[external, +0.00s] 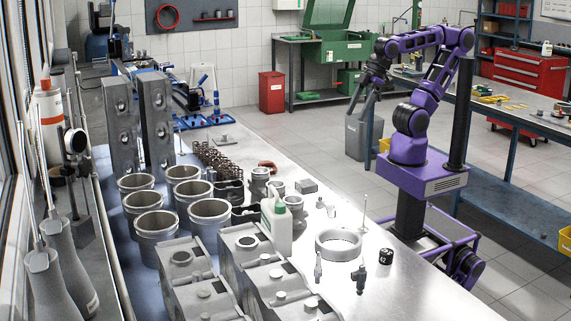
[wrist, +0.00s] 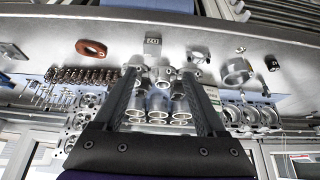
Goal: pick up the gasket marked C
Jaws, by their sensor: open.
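A reddish-brown flat gasket (wrist: 92,48) with a hole lies on the metal bench at the upper left of the wrist view. A reddish-brown piece that looks like it shows in the external view (external: 267,167), partly hidden behind bench parts. I cannot read a letter C on it. A grey flat piece with a hole (wrist: 198,56) lies right of centre in the wrist view; I see no letter on it. My gripper (external: 358,112) is open and empty, raised beyond the bench's right edge. In the wrist view its fingers (wrist: 160,76) spread apart, with the gasket left of them.
The metal bench (external: 415,295) carries cylinder sleeves (external: 152,226), engine blocks, springs (external: 216,162), a white bottle (external: 277,228), a large ring (external: 338,244) and a small black cylinder (external: 386,256). A small grey block (external: 306,186) sits near the right edge.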

